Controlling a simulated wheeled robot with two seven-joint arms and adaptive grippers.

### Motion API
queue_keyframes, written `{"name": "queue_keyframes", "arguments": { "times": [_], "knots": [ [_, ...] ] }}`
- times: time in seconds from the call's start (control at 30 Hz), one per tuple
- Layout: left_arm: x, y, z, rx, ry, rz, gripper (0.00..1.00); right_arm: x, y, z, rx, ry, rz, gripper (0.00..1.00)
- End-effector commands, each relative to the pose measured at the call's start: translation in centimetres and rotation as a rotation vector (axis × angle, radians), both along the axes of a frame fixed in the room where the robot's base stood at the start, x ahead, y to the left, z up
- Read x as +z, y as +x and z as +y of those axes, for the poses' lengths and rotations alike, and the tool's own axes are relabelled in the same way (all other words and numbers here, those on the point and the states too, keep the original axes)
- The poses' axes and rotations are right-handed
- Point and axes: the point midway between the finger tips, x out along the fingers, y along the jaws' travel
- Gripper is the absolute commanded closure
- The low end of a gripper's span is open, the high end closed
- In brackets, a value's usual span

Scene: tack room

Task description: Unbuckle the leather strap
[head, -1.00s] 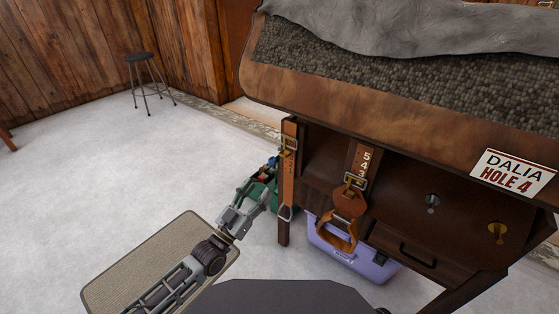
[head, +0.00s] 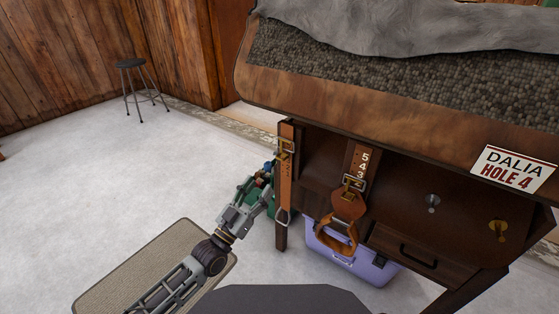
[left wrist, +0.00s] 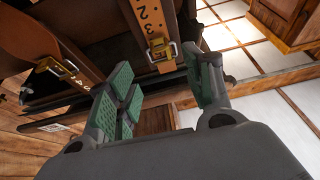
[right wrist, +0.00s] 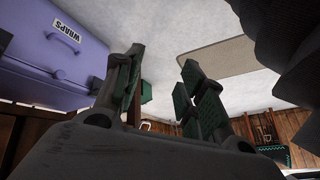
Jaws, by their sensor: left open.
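A tan leather strap (head: 286,175) with a brass buckle (head: 286,146) hangs at the front left post of the wooden stand. A second, numbered strap (head: 361,160) with a metal buckle (head: 353,184) hangs to its right above a stirrup (head: 338,238). My left gripper (head: 258,188) is open and empty, low and left of the post strap. In the left wrist view, a numbered strap (left wrist: 145,15) runs into a buckle (left wrist: 160,48) beyond the open fingers (left wrist: 163,95); another buckle (left wrist: 56,68) shows at left. My right gripper (right wrist: 162,88) is open and empty in its wrist view.
A purple box (head: 350,254), labelled WRAPS in the right wrist view (right wrist: 50,65), stands under the stand. A green container is partly hidden behind my left gripper. A mat (head: 165,265) lies front left; a stool (head: 140,82) stands farther back.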

Motion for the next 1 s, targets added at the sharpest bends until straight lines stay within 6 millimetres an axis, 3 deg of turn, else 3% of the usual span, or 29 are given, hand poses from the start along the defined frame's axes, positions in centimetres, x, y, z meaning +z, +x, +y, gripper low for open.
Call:
{"name": "queue_keyframes", "arguments": {
  "times": [1.0],
  "knots": [
    [3.8, 7.5, -5.4, 0.0, -0.002, -0.001, 0.49, -4.7, -0.2, 0.8, -0.031, 0.065, -0.054, 0.6]
  ]
}}
